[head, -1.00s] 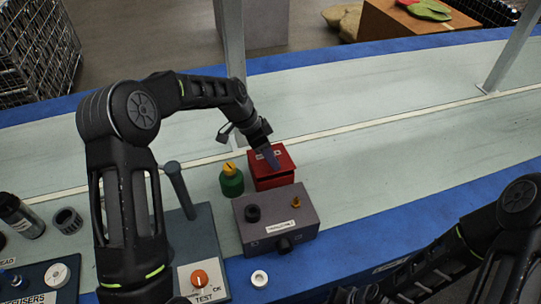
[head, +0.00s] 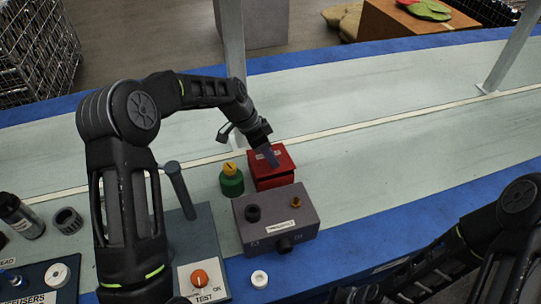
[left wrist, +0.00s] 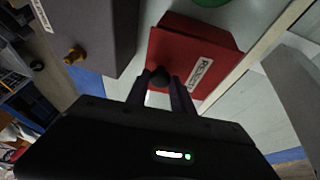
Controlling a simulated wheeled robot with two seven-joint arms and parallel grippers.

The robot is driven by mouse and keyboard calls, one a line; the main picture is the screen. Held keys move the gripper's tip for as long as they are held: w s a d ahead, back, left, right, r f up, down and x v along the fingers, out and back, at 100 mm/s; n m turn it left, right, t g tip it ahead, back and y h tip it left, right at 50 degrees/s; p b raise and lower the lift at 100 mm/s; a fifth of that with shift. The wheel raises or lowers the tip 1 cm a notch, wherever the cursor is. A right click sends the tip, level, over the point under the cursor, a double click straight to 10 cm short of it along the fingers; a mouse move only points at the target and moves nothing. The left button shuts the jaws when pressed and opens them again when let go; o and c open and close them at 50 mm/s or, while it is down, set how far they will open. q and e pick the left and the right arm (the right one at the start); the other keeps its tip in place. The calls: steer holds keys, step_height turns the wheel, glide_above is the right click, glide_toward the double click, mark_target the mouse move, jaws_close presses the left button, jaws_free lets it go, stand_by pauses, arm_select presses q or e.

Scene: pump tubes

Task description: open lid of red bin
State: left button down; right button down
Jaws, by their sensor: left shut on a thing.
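The red bin (head: 274,182) stands on the pale bench top behind a grey box, its red lid (head: 285,157) on top. In the left wrist view the lid (left wrist: 185,55) carries a white label, and a dark round knob (left wrist: 160,77) sits at its edge. My left gripper (head: 272,160) reaches over the bin from the left. In the left wrist view its fingers (left wrist: 160,90) are shut on the knob. A narrow dark gap shows under the lid's front edge. My right gripper (head: 370,296) is only partly in view at the bottom edge, its jaws unclear.
A green bottle with a yellow cap (head: 231,180) stands close left of the bin. The grey box (head: 276,220) with knobs stands right in front of it. A test stand (head: 200,245) is to the left. The bench behind and right of the bin is clear.

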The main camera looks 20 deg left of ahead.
arm_select(q)
steer(key=shift+w+r, duration=0.1)
stand_by(0.6)
steer(key=shift+w+a+r+g+h+p, duration=0.25)
steer(key=shift+w+r+g+h+p, duration=0.1)
steer(key=shift+r+g+h+p, duration=0.15)
steer(key=shift+w+a+r+g+h+p, duration=0.2)
steer(key=shift+w+r+g+h+p, duration=0.15)
steer(key=shift+r+p, duration=0.2)
steer(key=p, duration=0.3)
steer(key=w+r+g+p, duration=0.1)
steer(key=p, duration=0.2)
steer(key=shift+a+r+n+h, duration=0.2)
steer(key=shift+a+n+h, duration=0.15)
steer(key=shift+a+n, duration=0.05)
steer(key=shift+f, duration=0.25)
